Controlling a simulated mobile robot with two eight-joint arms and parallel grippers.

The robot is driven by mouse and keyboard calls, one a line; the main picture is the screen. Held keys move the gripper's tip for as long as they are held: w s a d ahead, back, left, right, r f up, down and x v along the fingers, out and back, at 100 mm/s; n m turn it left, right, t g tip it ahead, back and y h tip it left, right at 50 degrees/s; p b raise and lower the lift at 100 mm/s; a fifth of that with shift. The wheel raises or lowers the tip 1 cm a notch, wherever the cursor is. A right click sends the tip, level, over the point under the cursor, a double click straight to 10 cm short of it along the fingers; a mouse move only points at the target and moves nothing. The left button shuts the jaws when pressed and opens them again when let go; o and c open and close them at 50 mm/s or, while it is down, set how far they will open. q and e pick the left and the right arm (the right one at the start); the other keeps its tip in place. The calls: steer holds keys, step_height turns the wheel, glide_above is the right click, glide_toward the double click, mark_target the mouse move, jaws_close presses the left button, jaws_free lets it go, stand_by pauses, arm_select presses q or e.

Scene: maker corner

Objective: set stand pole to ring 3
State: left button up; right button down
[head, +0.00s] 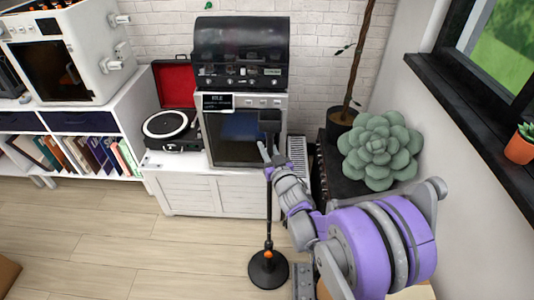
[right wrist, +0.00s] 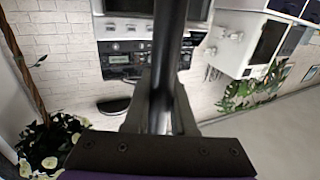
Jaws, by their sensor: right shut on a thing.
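A black stand (head: 268,222) stands upright on the wood floor, on a round black base (head: 265,272). An orange band (head: 268,254) shows low on its pole, just above the base. A dark block-like head (head: 270,121) tops it. Ring marks cannot be made out. My right gripper (head: 268,157) is shut on the upper part of the pole, below the head. In the right wrist view the dark pole (right wrist: 170,40) passes between the two fingers of my right gripper (right wrist: 160,98). My left gripper is not in view.
Behind the stand is a white cabinet (head: 222,195) bearing a boxy machine (head: 232,150) and a red-lidded record player (head: 174,124). A big succulent (head: 380,150) stands at right, near the window. The floor left of the stand is clear.

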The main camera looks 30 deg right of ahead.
steer(key=shift+r, duration=0.5)
steer(key=c, duration=0.7)
jaws_free()
steer(key=shift+c, duration=0.2)
steer(key=shift+s, duration=0.1)
steer(key=s+a, duration=0.1)
steer(key=s, duration=0.9)
steer(key=shift+s+a+b, duration=0.25)
steer(key=shift+a+b, duration=0.1)
